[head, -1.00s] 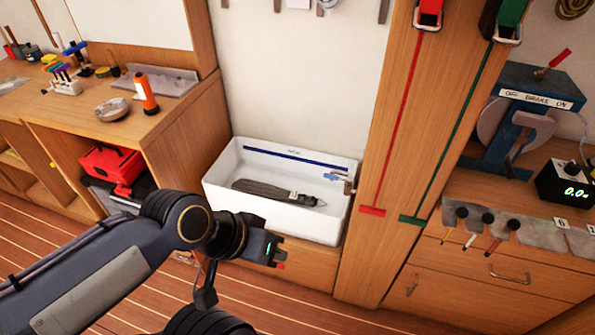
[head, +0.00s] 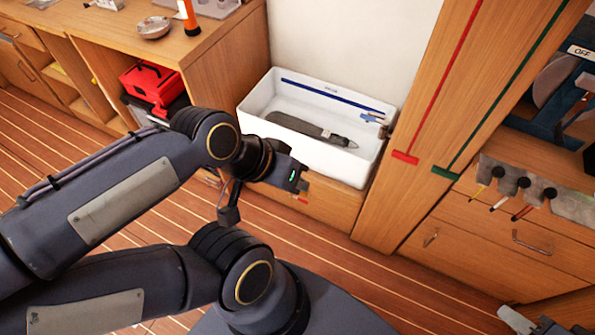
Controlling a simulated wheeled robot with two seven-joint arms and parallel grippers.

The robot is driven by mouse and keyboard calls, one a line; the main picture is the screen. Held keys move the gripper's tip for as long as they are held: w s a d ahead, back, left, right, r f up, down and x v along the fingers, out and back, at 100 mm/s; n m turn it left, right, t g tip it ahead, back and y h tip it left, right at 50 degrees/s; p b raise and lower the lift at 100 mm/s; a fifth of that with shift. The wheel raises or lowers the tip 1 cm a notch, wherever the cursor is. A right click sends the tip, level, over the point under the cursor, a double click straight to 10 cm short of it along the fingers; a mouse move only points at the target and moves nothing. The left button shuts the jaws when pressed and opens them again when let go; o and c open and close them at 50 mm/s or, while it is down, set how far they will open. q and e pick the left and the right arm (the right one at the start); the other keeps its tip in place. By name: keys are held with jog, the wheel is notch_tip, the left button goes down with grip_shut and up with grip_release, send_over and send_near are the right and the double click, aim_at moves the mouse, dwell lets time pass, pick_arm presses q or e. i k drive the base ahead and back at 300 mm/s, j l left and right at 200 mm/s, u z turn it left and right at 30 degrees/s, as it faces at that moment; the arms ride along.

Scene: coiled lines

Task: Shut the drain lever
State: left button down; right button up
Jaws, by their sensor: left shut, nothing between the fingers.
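The white basin (head: 262,98) stands against the wall on a low wooden cabinet. A small blue lever (head: 372,118) is at its right end, with a grey metal fitting beside it; which way it is turned is too small to tell. My left gripper (head: 303,196) is in front of the basin's front wall, left of the lever and apart from it.
A long dark grey object (head: 305,124) lies in the basin. A wooden post (head: 425,120) with red and green stripes stands right of it. A red toolbox (head: 152,85) sits in the left cabinet. The plank floor in front is open.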

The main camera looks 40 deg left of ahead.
aim_at(291, 195)
jog(key=u, duration=1.3)
